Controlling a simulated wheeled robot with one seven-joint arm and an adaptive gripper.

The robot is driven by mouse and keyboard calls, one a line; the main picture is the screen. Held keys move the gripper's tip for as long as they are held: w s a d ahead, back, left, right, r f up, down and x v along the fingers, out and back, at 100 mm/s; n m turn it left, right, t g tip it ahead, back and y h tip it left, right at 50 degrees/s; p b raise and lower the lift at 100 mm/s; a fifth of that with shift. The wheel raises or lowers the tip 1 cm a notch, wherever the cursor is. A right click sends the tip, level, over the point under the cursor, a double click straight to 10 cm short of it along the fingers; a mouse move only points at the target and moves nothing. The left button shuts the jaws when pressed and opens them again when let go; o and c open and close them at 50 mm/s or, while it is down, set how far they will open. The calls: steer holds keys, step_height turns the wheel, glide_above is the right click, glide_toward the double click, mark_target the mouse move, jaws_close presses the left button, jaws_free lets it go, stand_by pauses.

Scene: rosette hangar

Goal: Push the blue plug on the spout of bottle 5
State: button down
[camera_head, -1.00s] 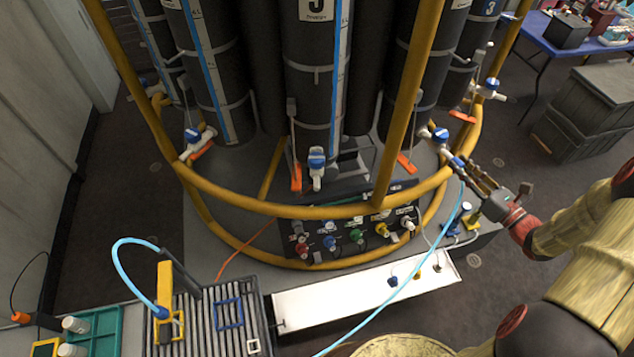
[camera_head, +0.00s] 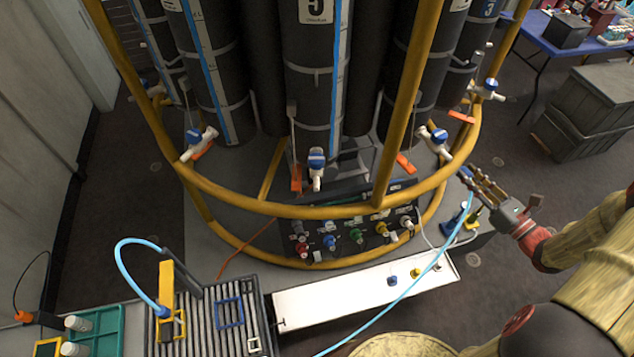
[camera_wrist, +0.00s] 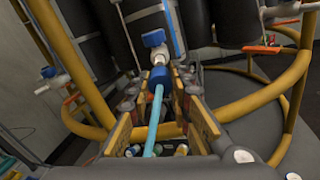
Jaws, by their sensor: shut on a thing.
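Bottle 5 (camera_head: 318,85) is the dark cylinder in the middle of the rack, marked 5. Its white spout with a blue valve (camera_head: 316,165) points down at the front and is bare. My gripper (camera_head: 474,178) is right of the rack, apart from that spout. It is shut on the blue plug (camera_wrist: 160,77) at the end of a light-blue hose (camera_wrist: 154,120). In the wrist view the plug overlaps the lower end of a white spout (camera_wrist: 155,58), which looks like the neighbouring bottle's spout (camera_head: 436,139); I cannot tell the gap.
Yellow rack hoops (camera_head: 330,209) and a post (camera_head: 407,100) stand between my gripper and bottle 5's spout. Below are a panel of coloured connectors (camera_head: 345,238) and a white tray (camera_head: 330,303).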

steer(key=shift+v, duration=1.1)
steer(key=shift+a, duration=0.1)
